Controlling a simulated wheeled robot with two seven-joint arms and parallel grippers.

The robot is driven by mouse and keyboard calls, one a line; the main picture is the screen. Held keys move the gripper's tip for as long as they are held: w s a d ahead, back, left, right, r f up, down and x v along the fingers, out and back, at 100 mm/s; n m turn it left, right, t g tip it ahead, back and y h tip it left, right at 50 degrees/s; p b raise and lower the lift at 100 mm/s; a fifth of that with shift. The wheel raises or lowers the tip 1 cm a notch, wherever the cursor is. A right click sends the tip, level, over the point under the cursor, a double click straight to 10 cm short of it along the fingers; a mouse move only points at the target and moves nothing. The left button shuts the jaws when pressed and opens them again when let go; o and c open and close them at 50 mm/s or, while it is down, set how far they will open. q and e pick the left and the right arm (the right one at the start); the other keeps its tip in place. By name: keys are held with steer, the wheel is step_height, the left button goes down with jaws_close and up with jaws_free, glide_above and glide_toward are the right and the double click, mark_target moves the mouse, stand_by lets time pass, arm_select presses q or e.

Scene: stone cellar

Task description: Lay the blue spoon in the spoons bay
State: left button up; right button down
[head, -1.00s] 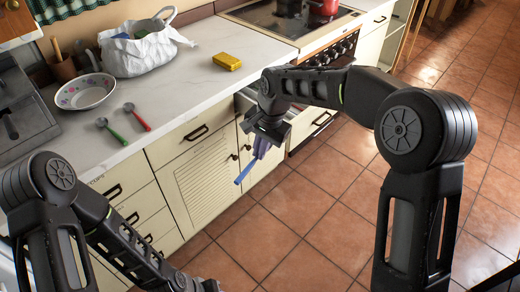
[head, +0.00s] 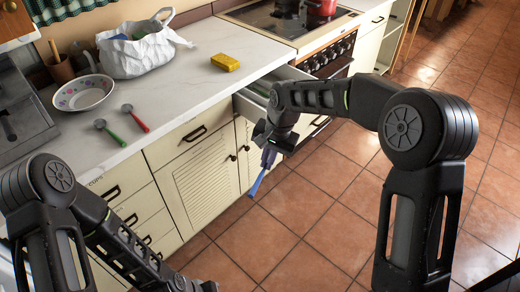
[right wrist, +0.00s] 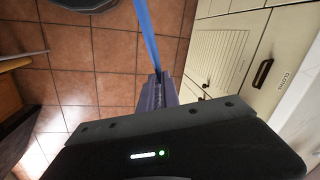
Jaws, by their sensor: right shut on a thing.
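My right gripper (head: 268,158) is shut on the blue spoon (head: 257,184), in front of the cupboard and above the floor. The spoon's blue part hangs below the fingers, tilted down to the left. In the right wrist view the blue spoon (right wrist: 147,30) runs up from between the fingers (right wrist: 158,92). An open drawer (head: 247,107) is under the worktop, behind my right wrist. A strip of green shows inside it, but my arm hides most of the interior, and I cannot make out the spoons bay.
A green-handled spoon (head: 114,134) and a red-handled spoon (head: 137,120) lie on the worktop (head: 185,95). The stove (head: 290,24) holds a red pot (head: 321,8).

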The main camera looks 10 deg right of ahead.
steer(key=s+d+f+n+g, duration=0.1)
steer(key=s+d+f+n, duration=0.5)
steer(key=f, duration=0.5)
steer(key=shift+s+d+f, duration=0.35)
steer(key=shift+s+d, duration=0.45)
steer(key=shift+d, duration=0.1)
